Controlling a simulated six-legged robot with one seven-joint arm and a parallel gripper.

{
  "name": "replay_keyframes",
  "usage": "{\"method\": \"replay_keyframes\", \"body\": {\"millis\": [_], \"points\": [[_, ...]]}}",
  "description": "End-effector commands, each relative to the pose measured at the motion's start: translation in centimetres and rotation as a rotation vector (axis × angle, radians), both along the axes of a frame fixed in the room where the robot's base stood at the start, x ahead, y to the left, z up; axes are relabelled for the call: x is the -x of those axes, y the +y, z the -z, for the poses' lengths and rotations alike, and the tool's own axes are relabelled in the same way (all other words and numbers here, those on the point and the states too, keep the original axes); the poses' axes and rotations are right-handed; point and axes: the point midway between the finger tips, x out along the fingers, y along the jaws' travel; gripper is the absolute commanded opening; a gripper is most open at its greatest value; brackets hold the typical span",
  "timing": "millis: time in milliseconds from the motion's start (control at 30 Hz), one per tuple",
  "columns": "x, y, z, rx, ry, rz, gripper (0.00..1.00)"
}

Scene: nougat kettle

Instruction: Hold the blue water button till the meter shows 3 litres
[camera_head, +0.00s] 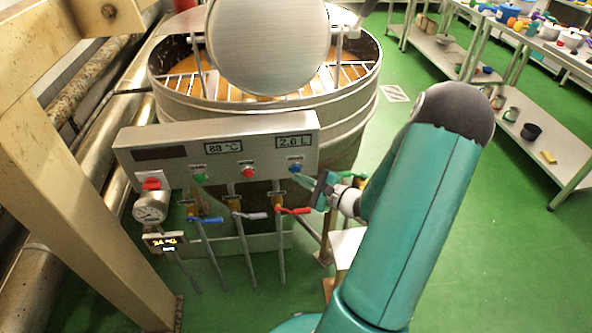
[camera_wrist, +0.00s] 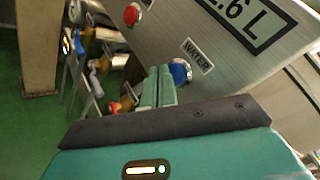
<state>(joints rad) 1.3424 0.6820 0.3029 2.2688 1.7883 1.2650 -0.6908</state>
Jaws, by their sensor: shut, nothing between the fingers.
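The blue water button (camera_head: 295,168) is at the right end of the grey control panel (camera_head: 135,146), below the meter (camera_head: 294,142), which reads 2.6 L. In the wrist view the button (camera_wrist: 181,71) sits beside its WATER label (camera_wrist: 199,56), and the meter (camera_wrist: 250,25) is partly cut off, showing ".6 L". My gripper (camera_head: 302,180) is shut and empty, its fingertips at the button's lower side. In the wrist view the fingers (camera_wrist: 158,80) cover part of the button's left edge. I cannot tell how far the button is pressed in.
A red button (camera_head: 248,172) and a green button (camera_head: 199,177) are left of the blue one. Valves with blue, white and red handles (camera_head: 295,211) hang just below the panel. The large kettle (camera_head: 330,115) stands behind. Green floor is free to the right, before the shelves (camera_head: 560,165).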

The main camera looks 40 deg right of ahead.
Motion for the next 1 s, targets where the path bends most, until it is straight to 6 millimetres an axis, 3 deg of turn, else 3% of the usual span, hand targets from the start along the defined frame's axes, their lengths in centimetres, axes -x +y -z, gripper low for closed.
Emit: {"method": "replay_keyframes", "body": {"millis": [1000], "points": [[-1.01, -0.69, 0.01, 0.001, 0.0, 0.0, 0.0]]}}
